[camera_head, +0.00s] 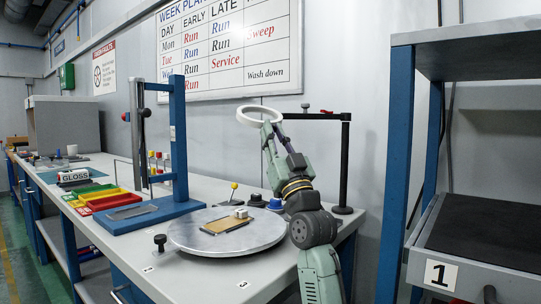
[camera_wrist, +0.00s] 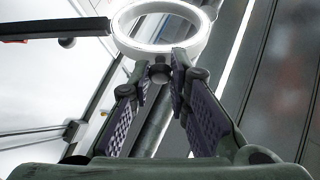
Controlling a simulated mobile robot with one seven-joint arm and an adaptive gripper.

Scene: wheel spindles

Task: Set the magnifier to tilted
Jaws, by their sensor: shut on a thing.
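The magnifier is a white ring (camera_head: 241,117) at the end of a black horizontal arm (camera_head: 318,116) on a black post (camera_head: 345,165). In the head view the ring shows as a slanted oval. My gripper (camera_head: 270,129) reaches up to the ring's lower right edge. In the wrist view the ring (camera_wrist: 127,43) is just beyond the fingertips, and my gripper (camera_wrist: 162,78) is shut on the magnifier at a small dark knob below the ring. The fingers partly hide the contact. The exact tilt angle is hard to tell.
A round metal plate (camera_head: 190,240) with a brown pad stands on the bench in front. A blue-framed stand (camera_head: 179,140) and coloured bins (camera_head: 100,196) are to the left. A shelf unit (camera_head: 395,150) stands close on the right. A small yellow-knobbed lever (camera_head: 234,187) is behind the plate.

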